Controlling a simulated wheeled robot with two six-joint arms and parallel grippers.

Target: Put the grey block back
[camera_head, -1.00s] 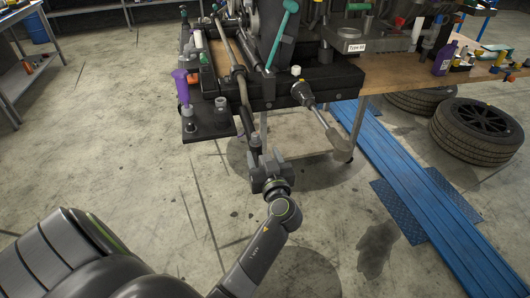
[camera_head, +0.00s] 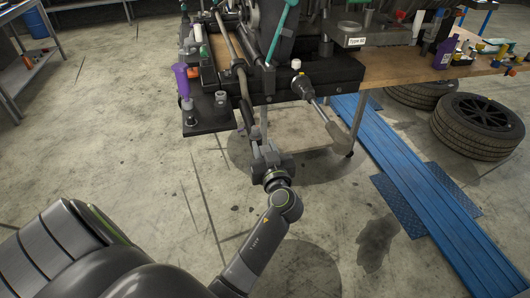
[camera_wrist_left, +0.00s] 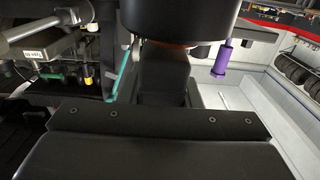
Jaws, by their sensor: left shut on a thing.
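My left gripper (camera_head: 268,160) is in front of the dark workbench, over the open floor. It is shut on a dark round thing (camera_wrist_left: 178,18), which fills the top middle of the left wrist view. In the head view a dark bar (camera_head: 246,112) runs down from the bench to my gripper's tips; I cannot tell whether it is the held thing. I cannot single out the grey block with certainty. A small grey piece (camera_head: 220,100) stands on the dark side tray (camera_head: 208,124), left of the gripper. My right gripper is not in view.
A purple bottle-like thing (camera_head: 181,80) stands on the tray; a purple thing also shows in the wrist view (camera_wrist_left: 222,58). A grey-handled tool (camera_head: 311,95) juts from the bench. Tires (camera_head: 478,124) and a blue ramp (camera_head: 402,178) lie to the right.

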